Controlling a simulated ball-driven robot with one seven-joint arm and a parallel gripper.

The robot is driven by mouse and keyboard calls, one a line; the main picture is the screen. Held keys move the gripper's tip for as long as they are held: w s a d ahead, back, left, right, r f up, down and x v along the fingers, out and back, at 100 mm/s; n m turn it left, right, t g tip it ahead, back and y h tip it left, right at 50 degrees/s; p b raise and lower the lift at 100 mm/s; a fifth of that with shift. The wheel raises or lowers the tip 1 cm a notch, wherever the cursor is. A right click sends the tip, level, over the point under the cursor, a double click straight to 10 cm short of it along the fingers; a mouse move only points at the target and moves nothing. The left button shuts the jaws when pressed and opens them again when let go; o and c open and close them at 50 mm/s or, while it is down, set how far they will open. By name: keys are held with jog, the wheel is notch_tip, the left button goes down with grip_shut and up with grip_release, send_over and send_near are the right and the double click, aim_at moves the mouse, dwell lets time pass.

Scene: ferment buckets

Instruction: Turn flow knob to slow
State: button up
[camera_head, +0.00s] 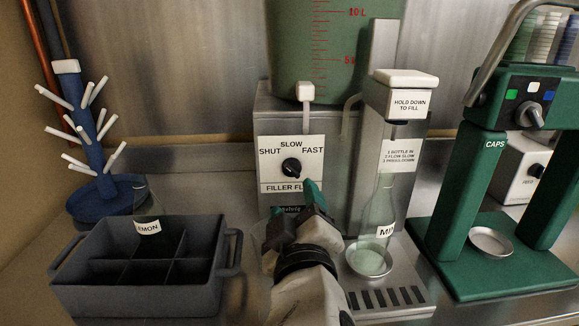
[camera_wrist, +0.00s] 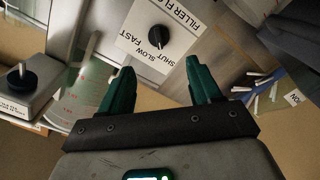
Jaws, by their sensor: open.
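The black flow knob (camera_head: 291,168) sits on a white plate (camera_head: 268,142) marked SHUT, SLOW and FAST, on the front of the grey filler. Its pointer is too small to read surely. In the wrist view the plate appears upside down, with the knob (camera_wrist: 157,38) beyond the fingertips and roughly between them. My gripper (camera_head: 300,200) is in front of and below the knob in the head view and hides part of the lower label. In the wrist view its green fingers (camera_wrist: 160,66) are apart, with nothing between them, and not touching the knob.
A bottle (camera_head: 380,210) stands on the filler's round pad, right of my gripper. A dark crate (camera_head: 130,285) with a LEMON bottle is at left, before a blue drying rack (camera_head: 90,130). A green capper (camera_head: 470,190) with its own knob stands at right.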

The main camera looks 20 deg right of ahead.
aim_at(292, 171)
jog(key=x, duration=1)
jog(key=shift+w+d, duration=0.15)
jog(key=shift+w, duration=0.15)
jog(key=c, duration=1)
jog(key=m+b, duration=0.2)
jog(key=m, duration=0.3)
jog(key=shift+s+f, duration=0.1)
jog(key=shift+d+m+b, duration=0.1)
jog(key=shift+m+b, duration=1)
jog(key=shift+m, duration=0.8)
